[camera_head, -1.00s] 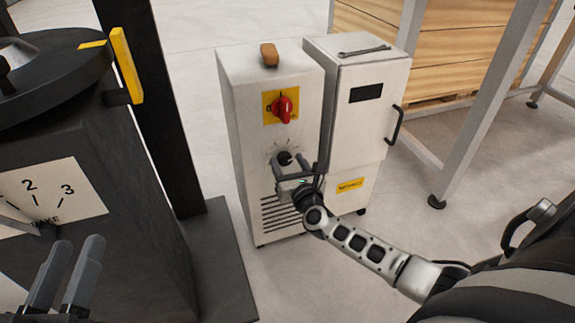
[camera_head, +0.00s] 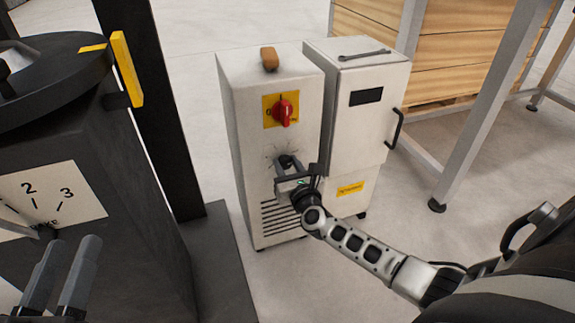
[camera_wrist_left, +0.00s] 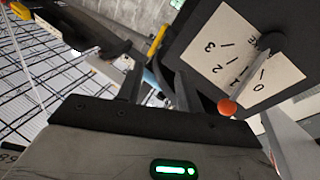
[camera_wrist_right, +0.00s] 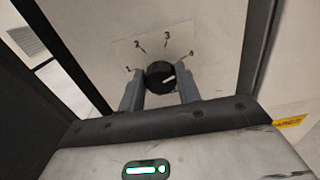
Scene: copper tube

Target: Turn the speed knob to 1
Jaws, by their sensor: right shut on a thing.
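The speed knob (camera_wrist_right: 159,74) is a round black dial with a white pointer mark, on the front of the white cabinet (camera_head: 240,130). Labels 1 to 4 fan around it in the right wrist view; the mark points right, roughly toward the 4 side. In the head view the knob (camera_head: 286,161) is partly hidden by my right gripper (camera_head: 287,164). The right gripper (camera_wrist_right: 160,84) is shut on the knob, with one finger on each side. My left gripper (camera_head: 76,240) is open and empty at lower left, near the dark machine; it also shows in the left wrist view (camera_wrist_left: 155,80).
A red rotary switch (camera_head: 283,112) on a yellow plate sits above the knob. A second cabinet (camera_head: 365,115) with a black handle stands to the right. The dark machine (camera_head: 125,190) with a numbered dial plate (camera_head: 60,195) stands at left. Clear floor lies in front.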

